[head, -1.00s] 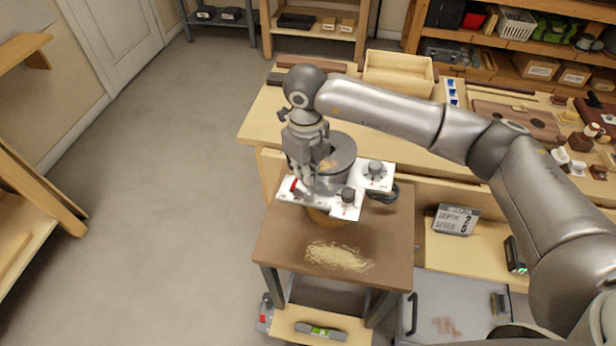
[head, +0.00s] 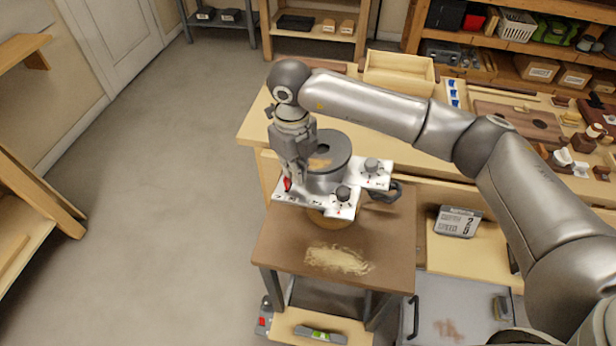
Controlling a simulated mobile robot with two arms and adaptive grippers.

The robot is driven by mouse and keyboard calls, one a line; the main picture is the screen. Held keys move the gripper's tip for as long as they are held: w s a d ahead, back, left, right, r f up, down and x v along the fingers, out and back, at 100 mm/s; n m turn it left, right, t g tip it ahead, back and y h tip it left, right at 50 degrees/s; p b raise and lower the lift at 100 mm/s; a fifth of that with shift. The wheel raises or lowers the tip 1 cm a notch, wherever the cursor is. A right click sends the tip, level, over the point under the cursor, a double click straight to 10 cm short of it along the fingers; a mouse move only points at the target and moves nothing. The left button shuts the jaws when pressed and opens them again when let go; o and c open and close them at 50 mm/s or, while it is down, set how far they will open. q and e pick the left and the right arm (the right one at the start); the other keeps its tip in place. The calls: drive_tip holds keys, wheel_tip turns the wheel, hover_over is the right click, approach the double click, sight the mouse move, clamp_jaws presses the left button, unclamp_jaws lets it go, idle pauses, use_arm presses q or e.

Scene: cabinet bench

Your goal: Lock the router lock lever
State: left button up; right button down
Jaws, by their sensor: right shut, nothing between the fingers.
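The router (head: 330,165) stands on the small brown-topped table, with a grey round body, white control plates, black knobs and a dark side handle. Its lock lever (head: 287,184) is the small red piece at the left end of the white plate. My right gripper (head: 296,172) points down beside the router body, shut and empty, with its fingertips close to the red lever. I cannot tell whether they touch it. The fingers partly hide the white plate and the router's left side. My left gripper is not in view.
Sawdust (head: 338,259) lies on the front of the small table (head: 385,245). A long bench (head: 255,125) stands behind, with an open wooden box (head: 398,72) on it. The floor at left is clear.

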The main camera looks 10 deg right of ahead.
drive_tip(key=shift+f, duration=0.55)
drive_tip(key=shift+w+a, duration=0.25)
drive_tip(key=shift+a, duration=0.15)
drive_tip(key=shift+s+d+r, duration=0.15)
drive_tip(key=shift+d+r, duration=0.2)
drive_tip(key=shift+r, duration=0.05)
drive_tip(key=shift+d+r+p, duration=0.25)
drive_tip(key=shift+r+p, duration=0.1)
drive_tip(key=shift+r, duration=0.25)
drive_tip(key=shift+a+r, duration=0.15)
drive_tip(key=shift+r, duration=0.5)
wheel_tip(320, 180, up, 6)
drive_tip(key=p, duration=0.3)
